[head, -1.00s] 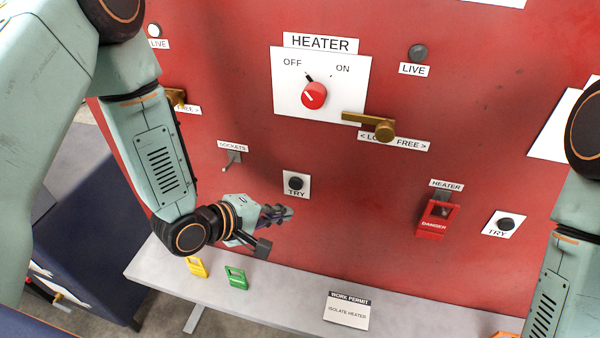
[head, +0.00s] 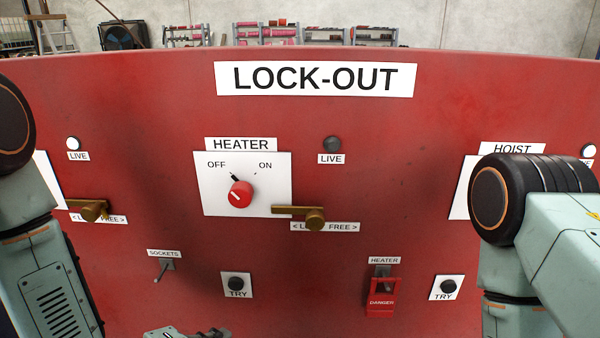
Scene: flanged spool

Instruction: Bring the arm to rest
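My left arm (head: 48,285) comes in at the left edge. Only a pale top piece of my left gripper (head: 172,333) shows at the bottom edge; its fingers are out of frame. My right arm (head: 560,225) shows at the right, with its gripper out of view. The red HEATER knob (head: 240,195) has its pointer toward OFF. The brass lever (head: 314,219) beside it points left. A red DANGER lock (head: 382,299) hangs at the lower HEATER hook (head: 383,272).
The red LOCK-OUT panel (head: 400,150) fills the view. A dark LIVE lamp (head: 332,143), a lit-looking pale LIVE lamp (head: 73,143), TRY buttons (head: 236,284) and an empty SOCKETS hook (head: 163,268) are on it. Shelves (head: 266,33) stand far behind it. The bench is out of view.

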